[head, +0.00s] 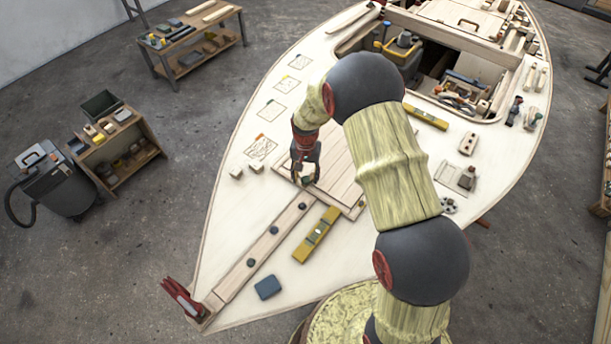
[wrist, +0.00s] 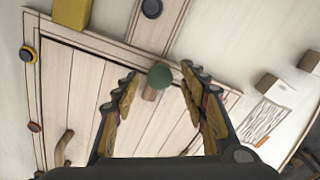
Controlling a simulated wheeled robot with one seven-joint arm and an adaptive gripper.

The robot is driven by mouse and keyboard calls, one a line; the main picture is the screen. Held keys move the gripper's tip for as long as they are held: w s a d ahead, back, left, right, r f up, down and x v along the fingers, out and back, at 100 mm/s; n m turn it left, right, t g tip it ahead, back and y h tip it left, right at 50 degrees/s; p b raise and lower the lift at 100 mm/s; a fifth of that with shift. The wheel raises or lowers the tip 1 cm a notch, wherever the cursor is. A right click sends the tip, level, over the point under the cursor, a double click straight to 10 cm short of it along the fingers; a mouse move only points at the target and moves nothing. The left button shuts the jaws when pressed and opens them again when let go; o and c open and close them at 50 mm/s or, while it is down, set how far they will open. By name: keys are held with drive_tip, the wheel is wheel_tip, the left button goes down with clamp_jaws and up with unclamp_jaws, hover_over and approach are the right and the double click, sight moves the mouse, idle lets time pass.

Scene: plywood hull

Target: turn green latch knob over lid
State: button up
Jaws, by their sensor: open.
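The green latch knob (wrist: 160,76) is round and sits at the edge of the planked lid (wrist: 85,82) in the wrist view. A short wooden piece (wrist: 150,93) shows just under the knob; I cannot tell which way the latch points. My gripper (wrist: 159,80) is open, with one finger on each side of the knob in the picture and no clear contact. In the head view my gripper (head: 304,178) points down over the pale lid (head: 338,160), and I cannot make out the green knob there. A wooden handle (wrist: 64,148) stands on the lid.
The left deck holds flat drawings (head: 260,147).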

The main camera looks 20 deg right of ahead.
sight(306, 179)
wheel_tip(306, 179, up, 12)
idle(0.5)
idle(0.4)
drive_tip(key=s+r+n+t+b, duration=0.2)
drive_tip(key=s+r+n, duration=0.1)
drive_tip(key=s+r, duration=0.8)
drive_tip(key=s+r+n+t+b, duration=0.2)
drive_tip(key=s+r, duration=0.9)
drive_tip(key=s, duration=0.7)
drive_tip(key=shift+s+n+t, duration=0.4)
drive_tip(key=shift+t, duration=0.4)
